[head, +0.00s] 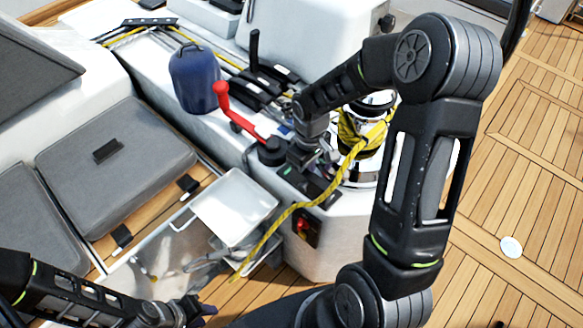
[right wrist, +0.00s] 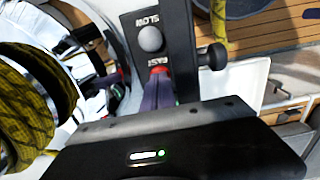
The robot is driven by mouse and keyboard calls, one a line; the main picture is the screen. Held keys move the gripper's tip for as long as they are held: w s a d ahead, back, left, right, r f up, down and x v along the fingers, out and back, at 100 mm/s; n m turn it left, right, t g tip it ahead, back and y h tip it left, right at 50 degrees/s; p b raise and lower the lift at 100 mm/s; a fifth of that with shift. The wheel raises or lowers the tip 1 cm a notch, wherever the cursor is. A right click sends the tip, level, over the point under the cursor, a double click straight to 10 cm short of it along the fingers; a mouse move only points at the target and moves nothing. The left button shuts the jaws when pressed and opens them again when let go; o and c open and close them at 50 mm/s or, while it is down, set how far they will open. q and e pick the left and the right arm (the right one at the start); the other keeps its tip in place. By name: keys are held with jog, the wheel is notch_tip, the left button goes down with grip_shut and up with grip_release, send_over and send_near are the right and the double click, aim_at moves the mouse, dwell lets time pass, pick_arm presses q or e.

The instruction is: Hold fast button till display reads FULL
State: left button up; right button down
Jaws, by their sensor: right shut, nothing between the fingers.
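In the right wrist view a dark control panel (right wrist: 171,20) carries the words SLOW and FAST, upside down. A round grey button (right wrist: 150,38) sits beside SLOW. My right gripper (right wrist: 158,82) is shut and empty, its fingertips at the panel just beside the word FAST. They cover the fast button's place; red shows at the tips, and I cannot tell whether the button is pressed. In the head view my right arm partly hides the panel (head: 318,187) on the white cockpit pedestal. No readable display text shows. My left gripper (head: 180,314) is low at the left, away from the panel.
A winch (head: 362,130) wrapped in yellow rope stands close beside the panel, its rope hanging across the pedestal. A white folding tray (head: 234,205) stands below.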

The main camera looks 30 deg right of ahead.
notch_tip(320, 180, up, 9)
jog(key=p, duration=0.6)
jog(key=shift+p, duration=0.3)
dwell(0.4)
